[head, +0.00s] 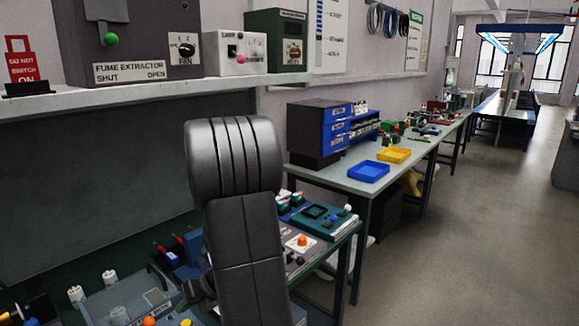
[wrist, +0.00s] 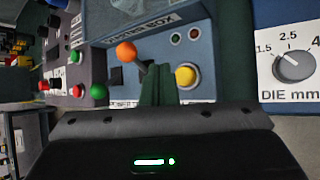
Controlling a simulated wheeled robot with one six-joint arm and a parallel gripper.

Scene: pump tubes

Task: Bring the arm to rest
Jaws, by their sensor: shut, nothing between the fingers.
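My arm (head: 240,220) stands in the middle of the head view, dark grey, its upper link upright and bent at a thick rounded joint. It hides part of the bench, and my gripper does not show there. In the wrist view my gripper (wrist: 158,72) points at a blue-grey control box (wrist: 185,45). Its narrow fingers are together, with nothing seen between them. They appear between an orange-knobbed lever (wrist: 126,52) and a yellow button (wrist: 187,76). I cannot tell whether they touch the box.
The near bench (head: 345,232) is crowded with control boxes and knobs. A shelf (head: 180,88) carries a fume extractor switch box above it. Blue (head: 369,172) and yellow (head: 394,155) trays lie on the bench beyond. The floor (head: 450,240) at right is clear.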

